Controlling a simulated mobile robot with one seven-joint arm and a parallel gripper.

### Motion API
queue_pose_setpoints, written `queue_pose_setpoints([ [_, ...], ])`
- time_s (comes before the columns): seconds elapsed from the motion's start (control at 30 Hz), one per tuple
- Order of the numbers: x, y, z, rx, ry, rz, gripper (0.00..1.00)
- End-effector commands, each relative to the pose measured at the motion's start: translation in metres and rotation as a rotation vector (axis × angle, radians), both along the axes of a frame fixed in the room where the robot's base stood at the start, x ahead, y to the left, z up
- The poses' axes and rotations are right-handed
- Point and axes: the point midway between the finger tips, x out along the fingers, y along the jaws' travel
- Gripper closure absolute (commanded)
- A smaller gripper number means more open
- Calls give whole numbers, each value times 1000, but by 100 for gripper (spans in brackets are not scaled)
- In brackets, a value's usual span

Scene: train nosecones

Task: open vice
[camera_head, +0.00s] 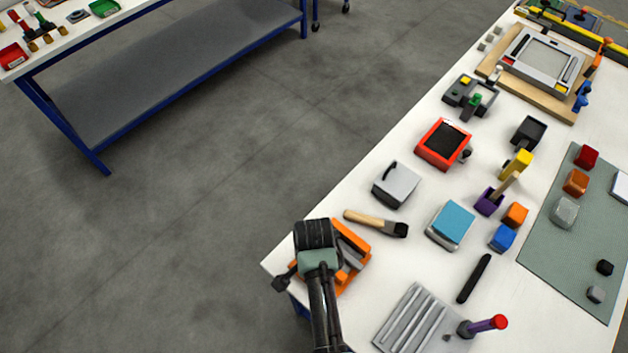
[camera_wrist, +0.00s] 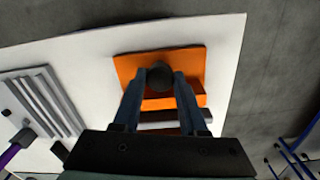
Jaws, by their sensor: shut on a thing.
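The orange vice (camera_head: 353,238) sits near the left front corner of the white table. My gripper (camera_head: 316,240) covers much of it in the head view, and its fingertips are hidden there. In the wrist view the vice (camera_wrist: 133,63) lies under the fingers, with a grey and dark band across its body. My gripper (camera_wrist: 160,78) has one finger on each side of a round dark knob (camera_wrist: 160,75) on the vice and is shut on it. Whether the vice's jaws are apart is hard to tell.
A brush (camera_head: 370,221), a grey box (camera_head: 397,184) and a blue-topped block (camera_head: 450,224) lie beyond the vice. A ridged grey plate (camera_head: 412,318) is to its right. The white table's edge (camera_head: 268,264) is close on the left, with open floor beyond.

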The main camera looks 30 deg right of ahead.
Motion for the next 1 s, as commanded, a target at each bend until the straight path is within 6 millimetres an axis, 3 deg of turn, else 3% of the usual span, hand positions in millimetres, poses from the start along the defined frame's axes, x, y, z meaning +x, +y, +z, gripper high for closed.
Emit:
queue_pose_setpoints([
  [0.27,0,0,2,1,2,164,100],
  [1.0,0,0,1,1,1,815,100],
])
